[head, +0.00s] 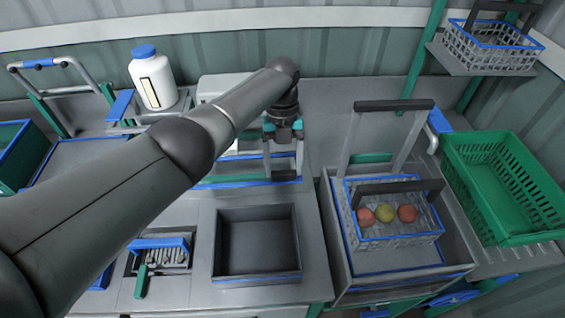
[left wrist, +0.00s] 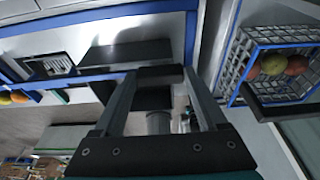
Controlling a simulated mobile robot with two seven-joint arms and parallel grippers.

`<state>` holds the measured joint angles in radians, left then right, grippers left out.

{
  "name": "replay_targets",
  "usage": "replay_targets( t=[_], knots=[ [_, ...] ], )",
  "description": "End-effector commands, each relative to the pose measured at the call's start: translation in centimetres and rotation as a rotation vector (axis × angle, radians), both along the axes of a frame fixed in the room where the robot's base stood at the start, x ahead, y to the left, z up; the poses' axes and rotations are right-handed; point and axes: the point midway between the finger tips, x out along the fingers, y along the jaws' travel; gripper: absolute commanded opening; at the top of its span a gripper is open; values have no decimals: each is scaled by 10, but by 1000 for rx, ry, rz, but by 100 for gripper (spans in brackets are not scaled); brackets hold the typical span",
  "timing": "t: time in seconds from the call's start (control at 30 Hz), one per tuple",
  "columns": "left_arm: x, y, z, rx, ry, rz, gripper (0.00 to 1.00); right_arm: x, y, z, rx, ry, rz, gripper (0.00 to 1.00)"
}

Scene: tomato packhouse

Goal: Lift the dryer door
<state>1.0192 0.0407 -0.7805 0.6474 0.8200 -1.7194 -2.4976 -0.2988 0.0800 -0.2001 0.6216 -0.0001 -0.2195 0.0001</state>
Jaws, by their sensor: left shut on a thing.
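My left arm crosses the head view from the lower left, and my left gripper (head: 284,168) points down at the back of the worktop. It is shut on a short dark handle bar (head: 286,176) at the right end of a blue-edged panel (head: 228,184), which looks like the dryer door. In the left wrist view the dark bar (left wrist: 160,71) lies between the fingertips, beside the blue edge (left wrist: 92,19). My forearm hides much of the door's left side, so how far it is raised is hard to tell. My right gripper is not in view.
An empty dark bin (head: 258,278) is sunk in the worktop. Right of it, a wire basket (head: 398,237) with three tomatoes sits in a grey basin under a tall handle frame (head: 394,105). A green crate (head: 500,185) stands far right. A white blue-capped jar (head: 152,80) stands behind my arm.

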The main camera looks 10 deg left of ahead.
Motion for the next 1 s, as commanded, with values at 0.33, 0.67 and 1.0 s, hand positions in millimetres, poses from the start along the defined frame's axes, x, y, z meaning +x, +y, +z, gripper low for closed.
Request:
replay_targets(
  t=[0.33, 0.67, 1.0],
  knots=[
    [-1, 1, -1, 2, 5, 5, 0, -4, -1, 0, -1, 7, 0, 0],
    [-1, 0, -1, 0, 3, 3, 100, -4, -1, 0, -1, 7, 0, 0],
    [6, 1, 19, -1, -1, 2, 100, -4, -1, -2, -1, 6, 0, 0]
  ],
)
